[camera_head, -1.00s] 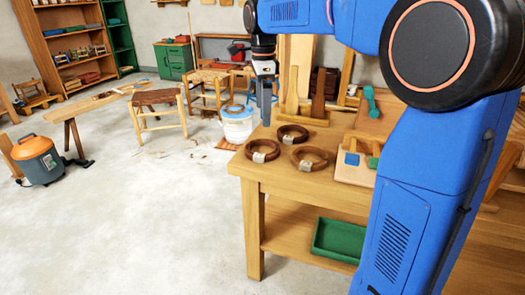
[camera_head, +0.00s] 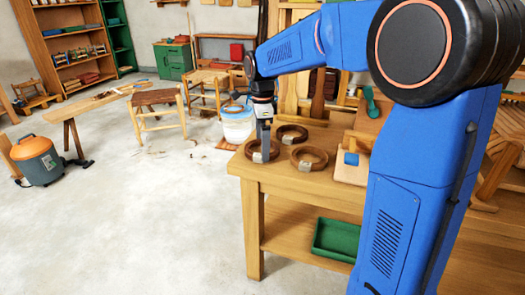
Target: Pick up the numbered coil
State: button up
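Several dark brown ring-shaped coils lie flat on the wooden workbench (camera_head: 300,181). The left coil (camera_head: 249,151) is near the bench's left corner, the back coil (camera_head: 292,133) is behind it, and the right coil (camera_head: 309,158) is nearest the middle. Pale tags show on the coils, but any numbers are too small to read. My gripper (camera_head: 265,156) points straight down at the left coil, its fingers overlapping that coil in the picture. I cannot tell whether they touch it or how far apart they are. They hide part of the left coil.
A light wooden box with a blue item (camera_head: 351,159) stands right of the coils. Upright wooden pieces (camera_head: 317,95) stand at the bench's back. A green tray (camera_head: 335,240) lies on the lower shelf. A white bucket (camera_head: 238,127) stands behind the bench's left corner.

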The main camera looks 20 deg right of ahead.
jog(key=shift+f, duration=0.4)
jog(key=c, duration=0.7)
jog(key=shift+c, duration=0.2)
